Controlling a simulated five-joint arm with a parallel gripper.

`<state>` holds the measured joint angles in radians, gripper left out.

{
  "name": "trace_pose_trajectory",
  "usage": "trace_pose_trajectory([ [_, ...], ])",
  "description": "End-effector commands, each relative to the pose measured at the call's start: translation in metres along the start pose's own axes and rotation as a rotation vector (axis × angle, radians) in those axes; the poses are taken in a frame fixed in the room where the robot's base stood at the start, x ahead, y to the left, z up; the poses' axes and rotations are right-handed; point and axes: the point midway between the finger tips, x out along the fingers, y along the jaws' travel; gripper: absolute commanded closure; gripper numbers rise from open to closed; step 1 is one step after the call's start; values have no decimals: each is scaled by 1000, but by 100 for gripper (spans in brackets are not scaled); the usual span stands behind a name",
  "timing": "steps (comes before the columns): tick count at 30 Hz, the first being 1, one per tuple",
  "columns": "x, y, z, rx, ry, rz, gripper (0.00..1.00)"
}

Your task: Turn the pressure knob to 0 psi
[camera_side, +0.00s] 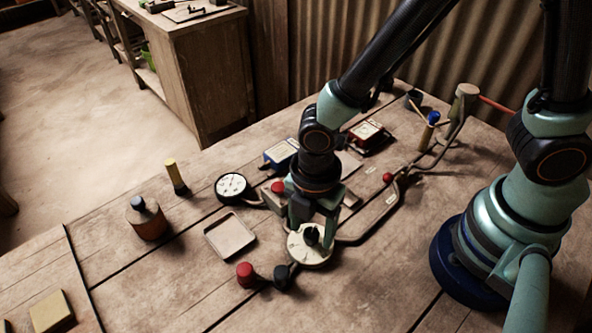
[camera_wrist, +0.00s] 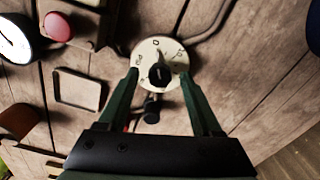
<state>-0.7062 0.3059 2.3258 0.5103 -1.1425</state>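The pressure knob is a black knob (camera_wrist: 159,75) in the centre of a round cream dial (camera_wrist: 146,49) on the bench. The dial has dark marks near its rim, with one like a 0 at the top in the wrist view; the knob's exact setting is too small to read. The dial also shows in the side view (camera_side: 309,255). My gripper (camera_wrist: 160,76) is open, pointing down over the dial, with one green finger on each side of the knob and apart from it. In the side view my gripper (camera_side: 313,231) partly hides the knob.
A round white pressure gauge (camera_side: 231,186), a red button (camera_side: 278,187) and a shallow square tray (camera_side: 230,236) lie left of the dial. A red-capped piece (camera_side: 246,274) and a black one (camera_side: 282,277) are in front. A pipe (camera_side: 378,219) runs off right.

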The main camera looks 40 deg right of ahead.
Motion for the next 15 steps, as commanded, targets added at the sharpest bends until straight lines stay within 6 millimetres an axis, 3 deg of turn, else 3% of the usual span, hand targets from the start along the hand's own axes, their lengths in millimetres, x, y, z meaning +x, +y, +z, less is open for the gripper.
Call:
trace_pose_trajectory([
  [8,-8,1,0,1,2,4,34],
  [15,-44,2,-1,1,4,8,34],
])
